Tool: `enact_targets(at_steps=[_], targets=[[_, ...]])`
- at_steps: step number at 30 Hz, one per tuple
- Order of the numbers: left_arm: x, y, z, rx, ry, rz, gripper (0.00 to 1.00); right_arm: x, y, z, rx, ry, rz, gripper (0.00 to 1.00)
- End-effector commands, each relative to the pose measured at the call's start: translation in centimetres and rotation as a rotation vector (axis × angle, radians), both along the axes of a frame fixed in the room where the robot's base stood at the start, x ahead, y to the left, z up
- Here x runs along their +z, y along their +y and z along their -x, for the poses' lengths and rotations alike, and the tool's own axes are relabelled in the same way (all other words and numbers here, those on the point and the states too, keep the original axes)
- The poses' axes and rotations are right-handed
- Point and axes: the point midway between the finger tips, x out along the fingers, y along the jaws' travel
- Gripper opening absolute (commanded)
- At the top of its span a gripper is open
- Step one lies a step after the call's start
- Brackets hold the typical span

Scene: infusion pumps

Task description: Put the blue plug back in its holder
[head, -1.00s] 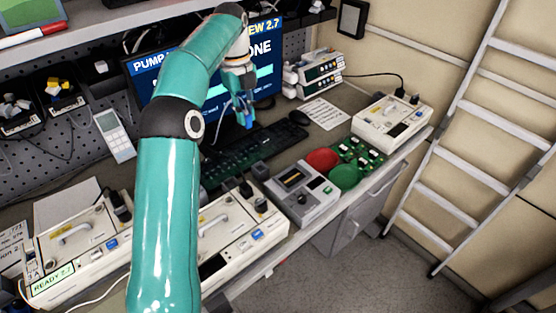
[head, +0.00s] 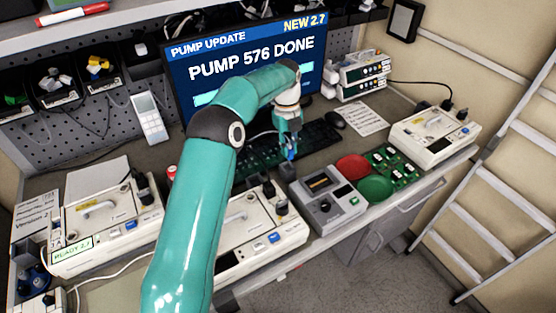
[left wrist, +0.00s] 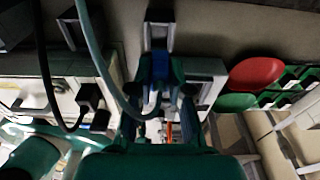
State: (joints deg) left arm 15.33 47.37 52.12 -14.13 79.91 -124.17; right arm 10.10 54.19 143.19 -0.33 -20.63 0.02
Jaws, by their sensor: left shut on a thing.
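My left gripper (head: 290,143) is shut on the blue plug (head: 291,154), which points down. They hang just above a small dark block (head: 287,173) that stands left of the grey device; it looks like the holder, but I cannot be sure. In the left wrist view the blue plug (left wrist: 158,70) sits between the fingers. A pale cable (left wrist: 103,62) curves from near it to the upper left. A dark, grey-edged socket block (left wrist: 157,32) lies just beyond the plug; whether they touch cannot be told. My right gripper is not in view.
The grey device (head: 322,205) is right of the plug, with red (head: 353,167) and green (head: 375,189) discs beyond. A white pump (head: 250,235) is in front, partly behind my arm. The keyboard (head: 322,137) and monitor (head: 250,66), reading "PUMP 576 DONE", are behind.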

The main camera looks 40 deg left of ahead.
Motion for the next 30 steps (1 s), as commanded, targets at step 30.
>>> enact_targets(at_steps=[30], targets=[[-5.6,-0.7,-0.6,-0.014,-0.003,-0.001,0.00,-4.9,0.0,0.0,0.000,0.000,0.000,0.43]])
